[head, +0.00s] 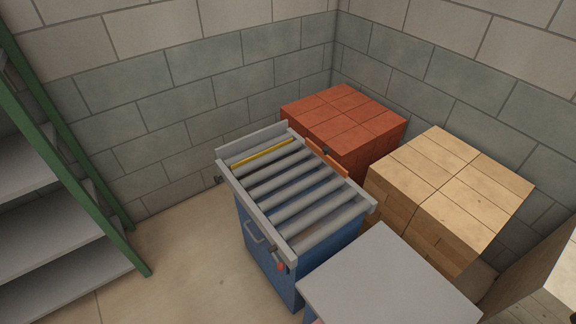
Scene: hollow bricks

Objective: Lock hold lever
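A blue roller cart (262,228) with a grey frame and several grey rollers on top stands in the middle of the head view. A small red-tipped lever (281,267) hangs at the near corner of its frame, pointing down. I cannot tell whether this is the hold lever or whether it is locked. A yellow bar (262,152) lies across the far end of the rollers. A grey handle (254,234) is on the cart's blue side. Neither of my grippers shows in the head view.
A red brick stack (345,112) stands behind the cart, and a tan brick stack (445,190) stands to its right. A grey flat top (390,285) is close at the cart's near right. A green-framed shelf (50,190) is at left. Floor (190,250) between is clear.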

